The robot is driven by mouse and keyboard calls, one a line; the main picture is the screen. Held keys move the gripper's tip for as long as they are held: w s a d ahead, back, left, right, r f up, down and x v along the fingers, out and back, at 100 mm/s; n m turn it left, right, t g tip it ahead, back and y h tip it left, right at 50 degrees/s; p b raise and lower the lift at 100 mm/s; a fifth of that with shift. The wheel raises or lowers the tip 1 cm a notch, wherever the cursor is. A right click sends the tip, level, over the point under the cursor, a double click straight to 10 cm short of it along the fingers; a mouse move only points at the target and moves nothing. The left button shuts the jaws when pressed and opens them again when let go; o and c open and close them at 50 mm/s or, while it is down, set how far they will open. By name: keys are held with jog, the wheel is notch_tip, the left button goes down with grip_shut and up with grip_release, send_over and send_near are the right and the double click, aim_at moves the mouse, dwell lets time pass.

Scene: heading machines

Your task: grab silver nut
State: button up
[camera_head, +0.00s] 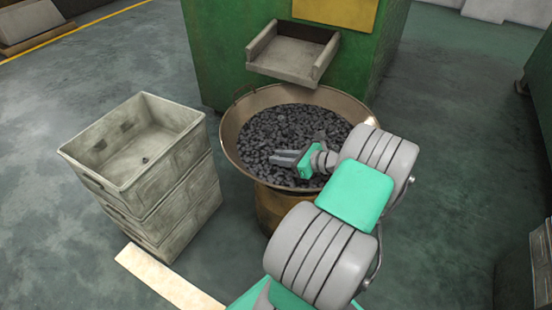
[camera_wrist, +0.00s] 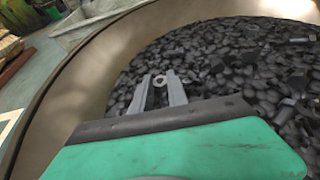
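My gripper (camera_wrist: 159,82) reaches down into the round bin of dark parts. Its two grey fingers stand apart. A small silver ring-shaped nut (camera_wrist: 160,80) shows between the fingertips in the wrist view. I cannot tell whether the fingers touch it. In the head view my gripper (camera_head: 284,158) is low over the left-middle of the heap, and the nut cannot be made out there.
The wide metal bin (camera_head: 232,150) surrounds the heap of dark parts (camera_head: 290,125). A green machine (camera_head: 225,60) with a chute (camera_head: 285,60) stands behind it. Stacked grey crates (camera_head: 165,195) stand left of the bin. Open floor (camera_head: 450,150) lies to the right.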

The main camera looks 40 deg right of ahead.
grip_shut()
